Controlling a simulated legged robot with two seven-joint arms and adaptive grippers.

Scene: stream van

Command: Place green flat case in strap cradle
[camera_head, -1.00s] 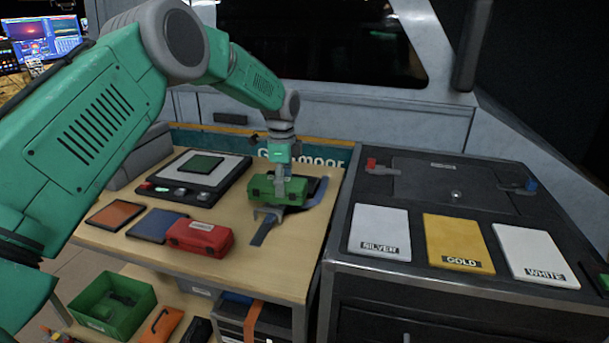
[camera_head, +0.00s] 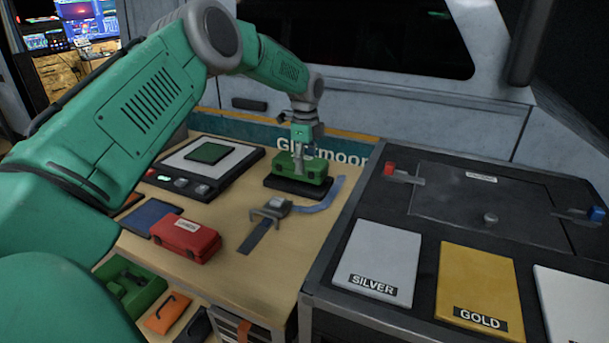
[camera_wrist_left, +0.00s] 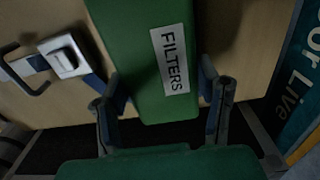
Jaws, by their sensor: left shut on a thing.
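The green flat case (camera_head: 312,170) is in my left gripper (camera_head: 301,157), at the back right of the wooden table. In the left wrist view the case (camera_wrist_left: 140,60) bears a white FILTERS label, with a finger on each side. It is over a dark pad (camera_head: 270,186); I cannot tell whether it touches it. The strap cradle's blue strap (camera_head: 326,197) curves beside the pad on the right, and its grey buckle (camera_head: 277,205) lies in front, clear of the case. My right gripper is not in view.
A red case (camera_head: 185,238) and a blue flat piece (camera_head: 148,216) lie at the table's front left. A panel device with a green square (camera_head: 206,153) stands behind them. A dark cabinet with silver (camera_head: 377,258) and gold (camera_head: 478,290) plates stands to the right.

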